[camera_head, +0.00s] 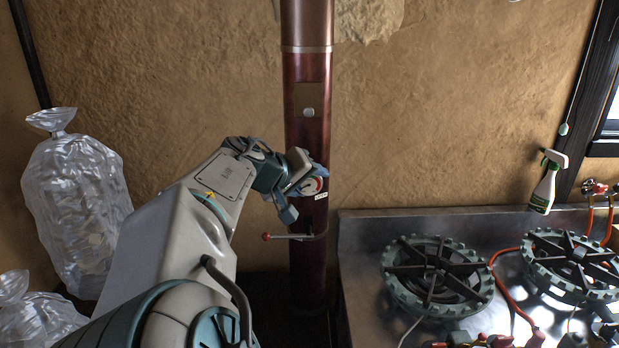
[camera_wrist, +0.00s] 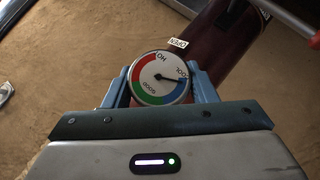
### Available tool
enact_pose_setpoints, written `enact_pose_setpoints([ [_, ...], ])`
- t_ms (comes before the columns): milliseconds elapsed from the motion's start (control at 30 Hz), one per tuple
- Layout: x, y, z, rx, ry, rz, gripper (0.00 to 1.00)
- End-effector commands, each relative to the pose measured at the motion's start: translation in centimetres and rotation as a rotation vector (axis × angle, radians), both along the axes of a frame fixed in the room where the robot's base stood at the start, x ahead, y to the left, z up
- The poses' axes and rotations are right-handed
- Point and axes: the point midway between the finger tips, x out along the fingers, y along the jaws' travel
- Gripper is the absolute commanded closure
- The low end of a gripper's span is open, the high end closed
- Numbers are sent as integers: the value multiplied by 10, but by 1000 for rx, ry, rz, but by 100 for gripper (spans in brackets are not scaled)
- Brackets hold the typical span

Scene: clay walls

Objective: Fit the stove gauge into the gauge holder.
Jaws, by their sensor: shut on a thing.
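The stove gauge (camera_wrist: 160,78) is a round white dial with a red and green rim band and a dark needle. My gripper (camera_wrist: 157,88) is shut on it, a blue finger on each side. In the head view the gauge (camera_head: 313,185) shows in front of the dark red stove pipe (camera_head: 309,255), at my gripper (camera_head: 299,187). I cannot tell whether it touches the pipe. Higher on the pipe is a brownish plate with a pale round knob (camera_head: 308,112), which may be the gauge holder; the gauge is below it and apart from it.
A red-tipped lever (camera_head: 285,237) sticks out left from the pipe, below my gripper. A metal counter with burners (camera_head: 438,277) stands at right, with a spray bottle (camera_head: 546,183) behind. Clear bags (camera_head: 75,205) stand at left. The clay wall beside the upper pipe is clear.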

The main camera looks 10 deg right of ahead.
Motion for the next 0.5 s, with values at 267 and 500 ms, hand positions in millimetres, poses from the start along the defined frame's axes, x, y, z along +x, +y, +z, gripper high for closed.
enact_pose_setpoints([
  [267, -14, 3, -1, 1, 0, 1, 72],
  [500, -26, 5, -2, -1, 1, 0, 72],
])
